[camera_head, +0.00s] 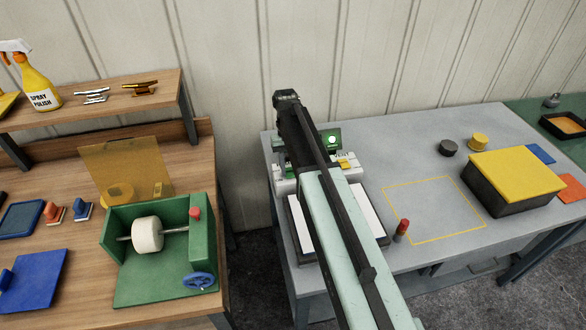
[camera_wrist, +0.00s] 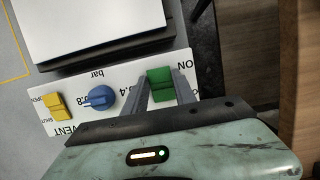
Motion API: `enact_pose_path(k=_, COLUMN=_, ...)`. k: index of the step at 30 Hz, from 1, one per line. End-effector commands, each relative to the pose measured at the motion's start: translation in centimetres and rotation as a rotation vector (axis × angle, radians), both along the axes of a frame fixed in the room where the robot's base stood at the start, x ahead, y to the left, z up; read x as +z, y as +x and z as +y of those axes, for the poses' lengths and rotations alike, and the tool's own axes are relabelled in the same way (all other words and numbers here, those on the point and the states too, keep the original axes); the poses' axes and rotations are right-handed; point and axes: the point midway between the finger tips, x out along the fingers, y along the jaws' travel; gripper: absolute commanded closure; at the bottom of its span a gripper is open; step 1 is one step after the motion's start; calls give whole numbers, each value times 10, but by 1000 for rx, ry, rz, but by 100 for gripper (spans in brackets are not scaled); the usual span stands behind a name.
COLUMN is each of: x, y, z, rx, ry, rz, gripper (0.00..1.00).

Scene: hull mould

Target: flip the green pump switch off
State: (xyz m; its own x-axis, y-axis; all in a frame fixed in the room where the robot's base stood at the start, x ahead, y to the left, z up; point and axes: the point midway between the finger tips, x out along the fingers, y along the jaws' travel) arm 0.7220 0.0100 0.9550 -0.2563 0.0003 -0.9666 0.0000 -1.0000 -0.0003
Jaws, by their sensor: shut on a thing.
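The green pump switch (camera_wrist: 161,90) sits on a white label panel (camera_wrist: 121,102) in the wrist view, with the word ON, upside down, beside it. The two grey fingers of my gripper (camera_wrist: 162,78) stand on either side of the switch and are shut on it. The rest of the panel's lettering by the switch is hidden behind my gripper. A green lamp (camera_head: 332,139) glows on a green box (camera_head: 324,150) behind the panel.
A blue dial (camera_wrist: 100,98) and a yellow vent lever (camera_wrist: 54,105) are close to the switch. A white-topped plate (camera_wrist: 95,27) lies beside the panel. A red-topped peg (camera_head: 402,228) stands by an empty yellow outline (camera_head: 432,206) on the grey table.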

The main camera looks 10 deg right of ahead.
Motion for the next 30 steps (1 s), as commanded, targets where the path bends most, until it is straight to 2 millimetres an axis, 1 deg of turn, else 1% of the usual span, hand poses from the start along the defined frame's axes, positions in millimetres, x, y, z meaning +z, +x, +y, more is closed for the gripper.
enact_pose_path(k=3, x=0, y=-1, z=0, rx=0, ry=0, rz=1, gripper=100)
enact_pose_path(k=4, x=0, y=-1, z=0, rx=0, ry=0, rz=1, gripper=62)
enact_pose_path(k=6, x=0, y=-1, z=0, rx=0, ry=0, rz=0, gripper=45)
enact_pose_path(k=15, x=1, y=0, z=0, rx=0, ry=0, rz=-1, gripper=45)
enact_pose_path(k=19, x=9, y=2, z=0, rx=0, ry=0, rz=-1, gripper=45)
enact_pose_path(k=23, x=28, y=6, z=0, rx=0, ry=0, rz=-1, gripper=45)
enact_pose_path(k=27, x=55, y=13, z=0, rx=0, ry=0, rz=-1, gripper=45)
enact_pose_path(k=30, x=71, y=17, z=0, rx=0, ry=0, rz=0, gripper=45)
